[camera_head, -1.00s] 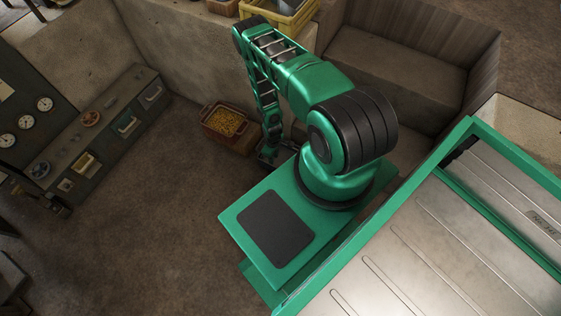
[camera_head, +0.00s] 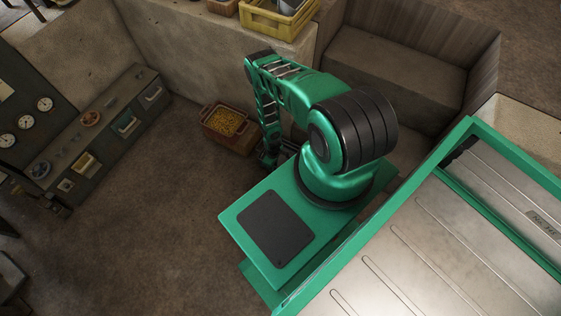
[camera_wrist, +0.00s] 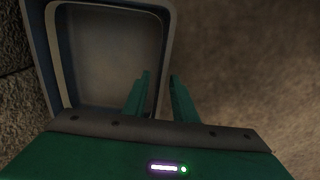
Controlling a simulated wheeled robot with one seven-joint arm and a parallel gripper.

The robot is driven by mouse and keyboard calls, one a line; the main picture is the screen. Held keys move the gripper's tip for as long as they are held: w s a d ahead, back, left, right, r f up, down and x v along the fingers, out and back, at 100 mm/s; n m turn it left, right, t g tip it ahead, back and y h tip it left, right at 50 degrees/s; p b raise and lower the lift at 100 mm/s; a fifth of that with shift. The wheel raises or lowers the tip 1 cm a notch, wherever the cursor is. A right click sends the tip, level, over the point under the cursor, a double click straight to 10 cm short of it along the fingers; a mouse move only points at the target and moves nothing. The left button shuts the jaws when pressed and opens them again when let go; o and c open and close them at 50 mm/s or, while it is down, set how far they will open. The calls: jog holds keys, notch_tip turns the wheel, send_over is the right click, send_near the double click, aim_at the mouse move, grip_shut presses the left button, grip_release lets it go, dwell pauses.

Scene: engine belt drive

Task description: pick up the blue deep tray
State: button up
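The blue deep tray (camera_wrist: 166,30) fills the upper left of the wrist view, seen from above. It has a blue-grey rim and a pale, empty inside. My gripper (camera_wrist: 159,76) is over its right wall: the left finger is on the inner side and the right finger on the outer side. The fingers stand apart with the rim between them. I cannot tell whether they touch it. In the head view my gripper (camera_head: 268,158) is low near the floor, mostly hidden by my arm, and I cannot make out the tray there.
A brown bin of yellow pieces (camera_head: 226,123) stands just left of my gripper. A concrete wall (camera_head: 195,65) rises behind, with a yellow crate (camera_head: 278,22) on top. A control console (camera_head: 95,135) stands at left. The floor between is clear.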

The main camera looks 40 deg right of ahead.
grip_shut()
dwell(1.4)
